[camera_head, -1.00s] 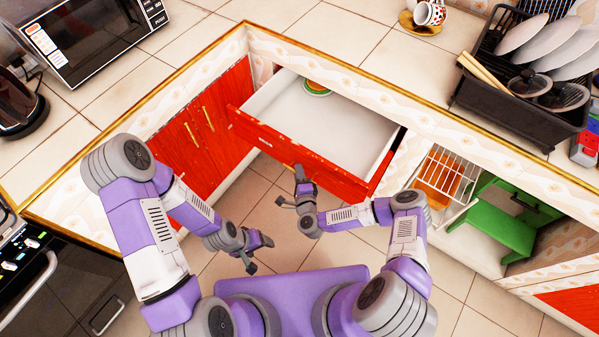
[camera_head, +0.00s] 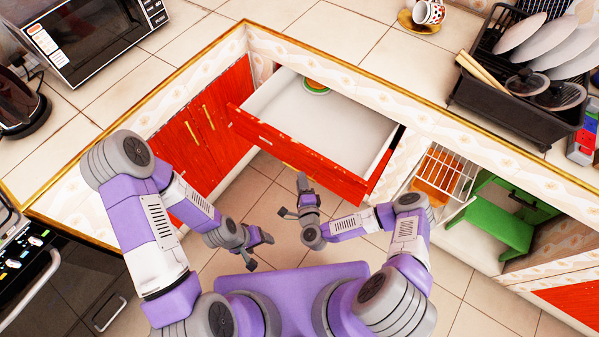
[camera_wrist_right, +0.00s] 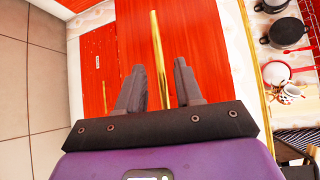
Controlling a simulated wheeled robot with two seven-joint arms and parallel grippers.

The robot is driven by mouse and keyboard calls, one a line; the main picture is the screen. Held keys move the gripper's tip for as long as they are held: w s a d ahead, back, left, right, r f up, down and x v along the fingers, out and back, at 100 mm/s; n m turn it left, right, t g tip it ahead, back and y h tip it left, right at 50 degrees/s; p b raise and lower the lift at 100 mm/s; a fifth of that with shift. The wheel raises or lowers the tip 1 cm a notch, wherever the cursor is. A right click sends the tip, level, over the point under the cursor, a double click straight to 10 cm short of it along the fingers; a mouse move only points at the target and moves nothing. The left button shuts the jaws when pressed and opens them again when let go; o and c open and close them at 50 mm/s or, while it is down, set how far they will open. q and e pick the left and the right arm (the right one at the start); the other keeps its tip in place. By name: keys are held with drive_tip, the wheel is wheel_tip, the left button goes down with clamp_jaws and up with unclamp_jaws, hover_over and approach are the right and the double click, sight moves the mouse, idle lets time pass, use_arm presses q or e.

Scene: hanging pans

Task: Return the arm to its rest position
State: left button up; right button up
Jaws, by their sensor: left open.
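My left gripper (camera_head: 260,252) is open and empty in the head view, above the floor in front of my body. My right gripper (camera_head: 292,195) is to its upper right, just in front of the pulled-out red drawer (camera_head: 262,135). In the right wrist view my right gripper (camera_wrist_right: 159,66) is open, with its two fingers apart and nothing held. A long yellow handle (camera_wrist_right: 158,50) on a red front shows beyond the fingers; I cannot tell touching from this view, but the head view shows the gripper apart from the drawer.
A green and red round item (camera_head: 317,86) lies at the drawer's back. A black dish rack (camera_head: 520,105) with plates and pans stands on the right counter. A microwave (camera_head: 90,35) is at upper left. A green chair-like piece (camera_head: 505,215) sits in the right opening. The floor (camera_head: 262,195) is clear.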

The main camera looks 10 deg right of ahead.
drive_tip(key=s, duration=0.2)
drive_tip(key=shift+s+d+r, duration=0.1)
drive_tip(key=shift+s+r, duration=0.1)
drive_tip(key=shift+s, duration=0.1)
idle(0.3)
drive_tip(key=s+a+f+n+g+y, duration=0.3)
drive_tip(key=s+n+g+y, duration=0.3)
drive_tip(key=n+g, duration=0.4)
drive_tip(key=s+d+r+n+g+h, duration=0.3)
drive_tip(key=s+d+n+g, duration=0.3)
drive_tip(key=s, duration=0.5)
drive_tip(key=shift+d+r, duration=0.2)
drive_tip(key=shift+r, duration=0.05)
